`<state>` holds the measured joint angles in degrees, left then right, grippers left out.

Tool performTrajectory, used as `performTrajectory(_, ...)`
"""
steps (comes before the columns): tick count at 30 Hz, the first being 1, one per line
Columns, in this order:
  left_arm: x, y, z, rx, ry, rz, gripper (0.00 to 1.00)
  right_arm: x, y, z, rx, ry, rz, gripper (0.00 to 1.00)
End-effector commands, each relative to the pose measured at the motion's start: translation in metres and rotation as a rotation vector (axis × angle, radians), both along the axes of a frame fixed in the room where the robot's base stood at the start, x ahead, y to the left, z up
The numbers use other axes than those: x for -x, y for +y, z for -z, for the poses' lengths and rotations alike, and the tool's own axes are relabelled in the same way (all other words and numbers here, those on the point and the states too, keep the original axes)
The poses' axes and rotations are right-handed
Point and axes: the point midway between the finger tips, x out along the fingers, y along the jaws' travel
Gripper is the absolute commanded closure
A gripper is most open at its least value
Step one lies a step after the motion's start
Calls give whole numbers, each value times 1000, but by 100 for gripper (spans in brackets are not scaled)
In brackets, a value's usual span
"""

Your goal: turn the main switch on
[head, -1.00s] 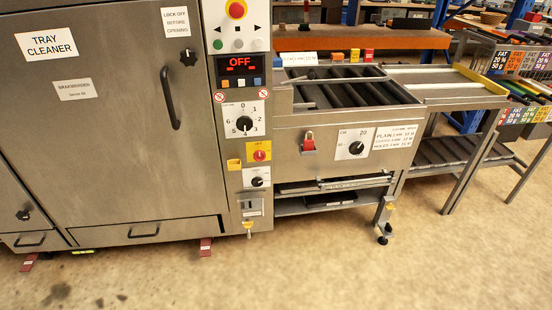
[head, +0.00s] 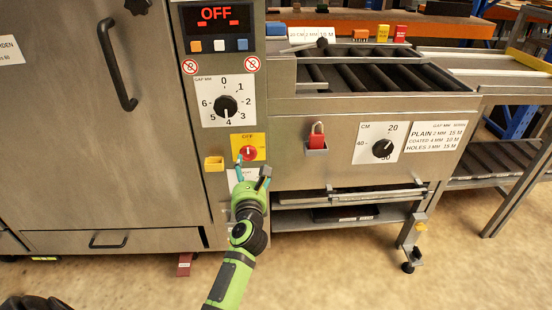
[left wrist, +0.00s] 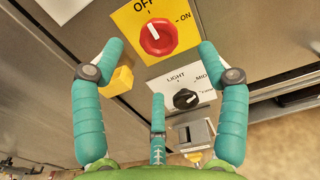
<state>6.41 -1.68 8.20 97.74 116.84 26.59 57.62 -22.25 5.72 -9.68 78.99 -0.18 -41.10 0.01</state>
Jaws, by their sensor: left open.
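The main switch (head: 248,153) is a red rotary knob on a yellow plate marked OFF at the top. In the left wrist view the red knob (left wrist: 157,37) has a white line pointing up toward OFF, with ON marked to its right. My left gripper (head: 253,176) is open and empty, just below and in front of the switch in the head view. Its teal fingers (left wrist: 155,60) spread either side of the yellow plate in the left wrist view, apart from the knob. The display (head: 216,26) reads OFF in red. My right gripper is out of view.
A black LIGHT knob (left wrist: 186,98) sits just below the switch, and a yellow block (left wrist: 119,81) projects at its left. Above is the gap dial (head: 226,106). A red padlock (head: 317,136) and CM dial (head: 382,149) are on the right.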

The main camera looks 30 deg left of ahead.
Motion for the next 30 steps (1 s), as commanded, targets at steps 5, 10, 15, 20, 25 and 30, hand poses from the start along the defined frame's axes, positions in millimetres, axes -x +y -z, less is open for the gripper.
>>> performTrajectory(5,-19,13,-2,5,-5,-2,26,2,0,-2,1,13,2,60)
performTrajectory(10,-41,26,-1,2,-4,-2,26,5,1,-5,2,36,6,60)
performTrajectory(15,-55,34,0,2,-2,0,26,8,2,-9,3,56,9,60)
performTrajectory(20,-59,36,-1,2,-2,1,26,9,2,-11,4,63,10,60)
performTrajectory(25,-59,36,-1,2,-1,1,26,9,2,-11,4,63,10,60)
performTrajectory(30,-59,36,-1,1,-2,1,82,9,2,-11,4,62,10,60)
